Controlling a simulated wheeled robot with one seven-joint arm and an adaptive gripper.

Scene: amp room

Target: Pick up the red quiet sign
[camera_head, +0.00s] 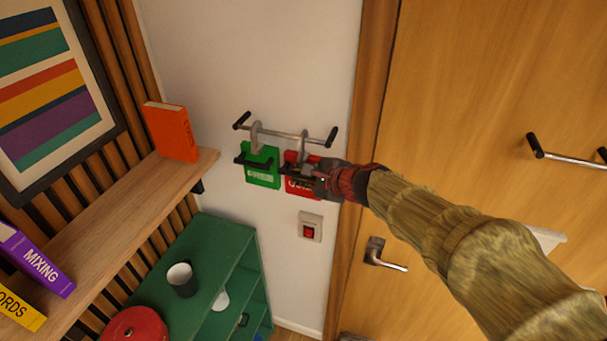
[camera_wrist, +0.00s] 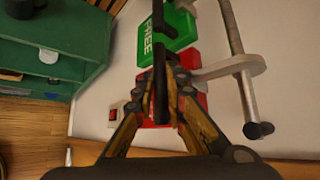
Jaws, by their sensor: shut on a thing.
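The sign's lettering is mostly hidden. The green sign (camera_head: 262,172) hangs just left of the red one; in the wrist view it reads FREE (camera_wrist: 165,38).
A red switch (camera_head: 310,227) is on the wall below the signs. A wooden shelf (camera_head: 108,212) with an orange book (camera_head: 171,131) is at left, above a green cabinet (camera_head: 222,262) with a dark mug (camera_head: 182,279). A wooden door (camera_head: 470,130) with handles stands at right.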

